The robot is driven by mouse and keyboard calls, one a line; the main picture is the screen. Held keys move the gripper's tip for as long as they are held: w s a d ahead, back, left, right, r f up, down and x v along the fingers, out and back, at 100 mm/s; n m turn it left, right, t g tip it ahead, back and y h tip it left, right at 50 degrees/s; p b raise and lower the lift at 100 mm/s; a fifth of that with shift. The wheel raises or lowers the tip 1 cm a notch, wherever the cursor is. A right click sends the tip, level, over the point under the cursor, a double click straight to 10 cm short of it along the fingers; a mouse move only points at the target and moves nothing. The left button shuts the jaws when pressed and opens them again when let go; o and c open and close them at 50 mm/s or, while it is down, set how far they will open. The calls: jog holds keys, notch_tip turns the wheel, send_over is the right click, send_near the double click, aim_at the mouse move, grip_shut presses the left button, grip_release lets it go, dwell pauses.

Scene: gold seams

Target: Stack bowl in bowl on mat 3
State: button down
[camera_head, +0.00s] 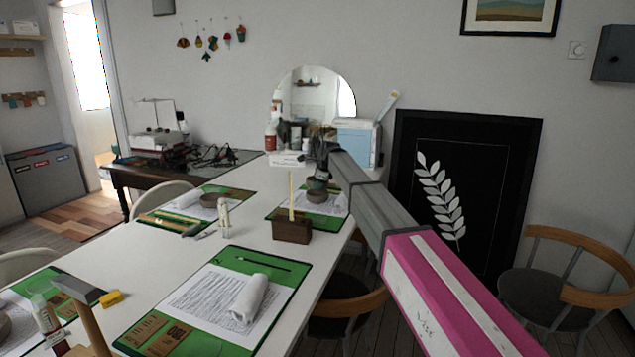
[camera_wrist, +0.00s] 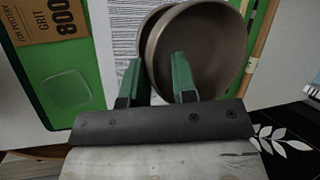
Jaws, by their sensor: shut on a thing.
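My gripper (camera_head: 317,182) is over the far right green mat (camera_head: 276,219). In the wrist view its two green fingers (camera_wrist: 158,78) straddle the wall of a brown-grey bowl (camera_wrist: 215,50) and are shut on it. A second bowl rim (camera_wrist: 150,22) shows just left of and behind the held bowl, overlapping it. In the head view a grey bowl (camera_head: 317,197) shows on this mat right under my fingers. I cannot tell whether the two bowls touch or are nested.
A wooden block with an upright stick (camera_head: 291,231) stands close in front of the far right mat. White bottles (camera_head: 224,216) stand mid-table. The near mat (camera_head: 287,297) holds a paper and a white roll (camera_head: 248,298). A white box (camera_head: 287,159) lies behind my gripper.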

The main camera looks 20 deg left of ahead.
jog(key=shift+f, duration=1.25)
jog(key=shift+f, duration=0.1)
jog(key=c, duration=0.8)
grip_release()
jog(key=v, duration=1.1)
jog(key=shift+f, duration=0.1)
